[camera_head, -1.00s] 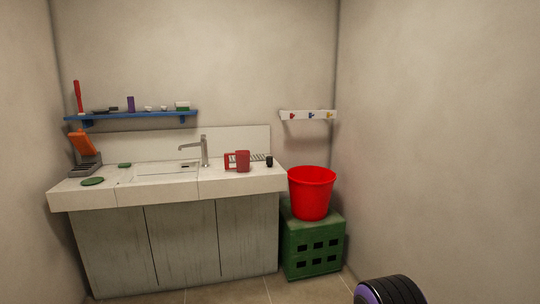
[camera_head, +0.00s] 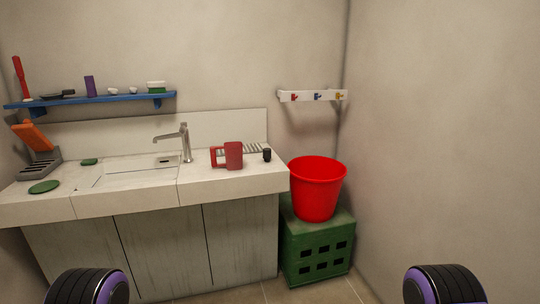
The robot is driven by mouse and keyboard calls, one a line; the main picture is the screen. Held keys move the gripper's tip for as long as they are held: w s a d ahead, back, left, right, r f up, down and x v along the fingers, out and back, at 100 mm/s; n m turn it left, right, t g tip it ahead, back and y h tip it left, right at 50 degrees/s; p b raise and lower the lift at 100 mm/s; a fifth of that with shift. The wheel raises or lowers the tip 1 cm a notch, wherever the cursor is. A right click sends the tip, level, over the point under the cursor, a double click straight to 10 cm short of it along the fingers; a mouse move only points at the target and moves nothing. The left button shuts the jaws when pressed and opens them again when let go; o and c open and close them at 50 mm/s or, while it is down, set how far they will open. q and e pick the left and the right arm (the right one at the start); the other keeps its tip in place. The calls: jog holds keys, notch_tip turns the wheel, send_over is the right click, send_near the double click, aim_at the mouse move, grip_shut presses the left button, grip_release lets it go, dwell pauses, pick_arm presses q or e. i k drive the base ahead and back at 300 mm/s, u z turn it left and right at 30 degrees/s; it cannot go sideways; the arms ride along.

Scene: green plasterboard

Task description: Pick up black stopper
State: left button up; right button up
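A small black object (camera_head: 267,155), which looks like the black stopper, stands on the right end of the pale counter (camera_head: 225,184). Two rounded black and purple parts of my own arms show at the bottom left and bottom right. My gripper fingers are not in the picture, and nothing of mine touches the stopper.
A red bucket (camera_head: 317,190) stands on a green crate (camera_head: 316,246) right of the counter. A metal tap (camera_head: 185,143) rises behind the sink. A blue shelf (camera_head: 100,101) and a hook rail (camera_head: 312,96) are on the back wall. Floor shows in front.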

aim_at(267, 152)
jog(key=u, duration=0.55)
jog(key=i, duration=1.5)
jog(key=z, duration=0.2)
